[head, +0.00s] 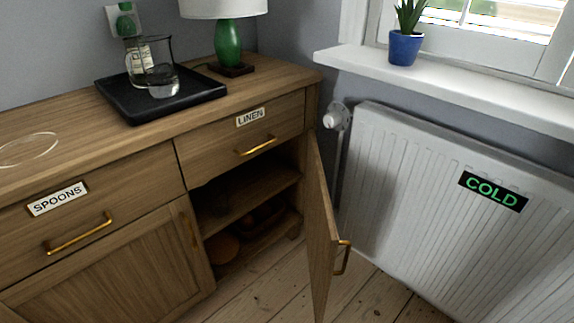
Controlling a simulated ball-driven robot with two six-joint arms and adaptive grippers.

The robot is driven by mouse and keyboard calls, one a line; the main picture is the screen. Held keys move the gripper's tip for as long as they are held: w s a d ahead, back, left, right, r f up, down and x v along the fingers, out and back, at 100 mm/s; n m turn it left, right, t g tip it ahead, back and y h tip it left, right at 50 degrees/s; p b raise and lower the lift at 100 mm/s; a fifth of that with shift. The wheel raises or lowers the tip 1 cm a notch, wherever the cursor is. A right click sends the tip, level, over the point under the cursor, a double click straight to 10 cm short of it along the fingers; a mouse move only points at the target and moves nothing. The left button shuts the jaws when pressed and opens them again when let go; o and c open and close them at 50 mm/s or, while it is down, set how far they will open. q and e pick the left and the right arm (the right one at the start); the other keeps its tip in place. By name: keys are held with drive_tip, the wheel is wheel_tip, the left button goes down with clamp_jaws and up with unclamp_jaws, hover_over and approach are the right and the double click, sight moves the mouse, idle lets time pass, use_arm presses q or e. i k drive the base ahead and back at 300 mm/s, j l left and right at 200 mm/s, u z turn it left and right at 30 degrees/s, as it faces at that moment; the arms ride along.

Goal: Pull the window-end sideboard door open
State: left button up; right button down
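The sideboard (154,164) is wooden and stands along the left wall. Its window-end door (321,236) stands wide open, swung out toward the radiator, with a brass handle (343,258) on its outer face. Behind it the compartment (250,209) shows a shelf and a few dim items below, too dark to name. The other door (118,270), on the left, is shut. Neither of my grippers is in view.
A white radiator (440,175) with a "COLD" sign (493,191) stands close right of the open door. A black tray (200,98) with glassware and a green lamp (228,45) stand on the sideboard top. A potted plant (405,48) sits on the windowsill. Bare floorboards (375,296) show between door and radiator.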

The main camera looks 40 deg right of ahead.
sight(323, 240)
drive_tip(key=j+z, duration=0.25)
drive_tip(key=z, duration=0.15)
drive_tip(key=j+z, duration=0.4)
drive_tip(key=i+l, duration=0.05)
drive_tip(key=l, duration=0.05)
